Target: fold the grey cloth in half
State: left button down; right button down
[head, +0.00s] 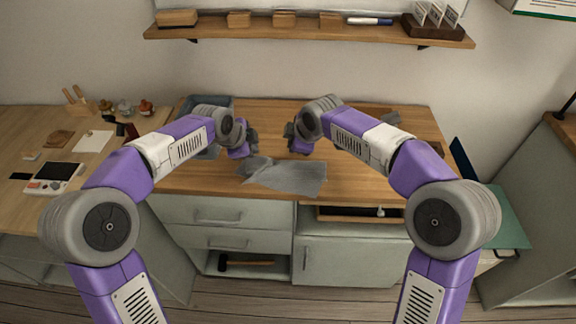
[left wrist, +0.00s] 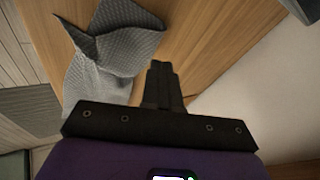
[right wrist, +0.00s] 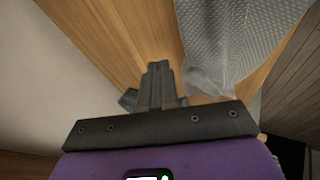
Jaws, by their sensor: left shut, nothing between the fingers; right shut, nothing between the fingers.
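The grey cloth (head: 292,178) lies on the wooden counter near its front edge, rumpled, with a flap turned up at its left end. In the left wrist view the cloth (left wrist: 100,75) shows a creased, folded-over part left of the fingers. In the right wrist view the cloth (right wrist: 225,40) lies to the right of the fingers. My left gripper (head: 253,138) is shut and empty, above the counter behind the cloth's left end; its closed fingers show in the left wrist view (left wrist: 161,68). My right gripper (head: 289,133) is shut and empty behind the cloth; its fingers are together (right wrist: 158,68).
A blue-grey tray (head: 222,103) stands at the counter's back left, partly hidden by my left arm. A drawer (head: 350,215) below the counter's right front is open. A wall shelf (head: 310,33) holds wooden blocks. A side table (head: 25,140) with small objects is at left.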

jog(key=shift+f, duration=0.2)
jog(key=shift+f, duration=0.2)
